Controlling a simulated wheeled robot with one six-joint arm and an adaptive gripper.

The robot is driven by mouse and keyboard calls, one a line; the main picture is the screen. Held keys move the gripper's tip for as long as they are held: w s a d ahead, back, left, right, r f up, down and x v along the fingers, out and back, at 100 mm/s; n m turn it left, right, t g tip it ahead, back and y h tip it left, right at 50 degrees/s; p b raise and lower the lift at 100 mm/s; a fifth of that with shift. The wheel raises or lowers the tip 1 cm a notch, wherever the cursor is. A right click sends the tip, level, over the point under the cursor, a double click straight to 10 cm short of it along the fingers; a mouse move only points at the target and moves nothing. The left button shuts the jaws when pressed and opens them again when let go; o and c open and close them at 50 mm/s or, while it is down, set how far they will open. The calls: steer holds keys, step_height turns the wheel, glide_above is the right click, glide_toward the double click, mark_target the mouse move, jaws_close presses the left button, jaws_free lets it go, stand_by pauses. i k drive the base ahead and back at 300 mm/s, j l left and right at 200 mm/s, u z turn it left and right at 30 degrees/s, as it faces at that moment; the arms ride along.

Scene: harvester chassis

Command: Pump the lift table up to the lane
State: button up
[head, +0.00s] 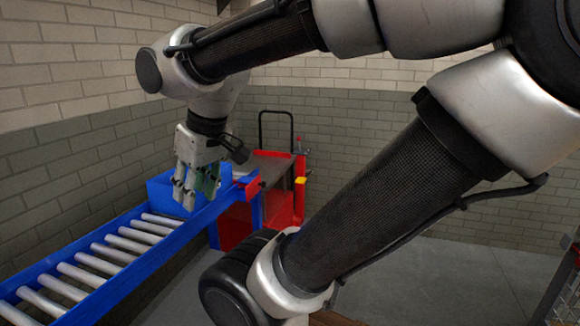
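The lift table (284,160) stands beyond the far end of the blue roller lane. It has a dark flat top, a red body and a black push handle (275,113) at the back. The top looks roughly level with the lane's end, but I cannot judge the exact height difference. A red post with a yellow part (300,180) stands at its right side; I cannot make out a pump pedal. My gripper (198,192) points down over the lane's far end, its fingers apart. A greenish shape shows at its right finger; I cannot tell what it is.
The blue roller lane (95,249) with grey rollers runs from the lower left. A blue box-like wall (160,190) stands behind my gripper. A red block (251,187) sits at the lane's far end. My arm hides much of the right. Grey floor (440,270) is open there.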

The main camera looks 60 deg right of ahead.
mark_target(300, 180)
steer(key=z, duration=1.5)
steer(key=i+l, duration=0.6)
steer(key=i, duration=0.2)
steer(key=i+l+u, duration=0.1)
steer(key=i+l, duration=0.5)
steer(key=i, duration=0.25)
steer(key=i+l, duration=0.65)
steer(key=i, duration=0.15)
steer(key=u, duration=0.05)
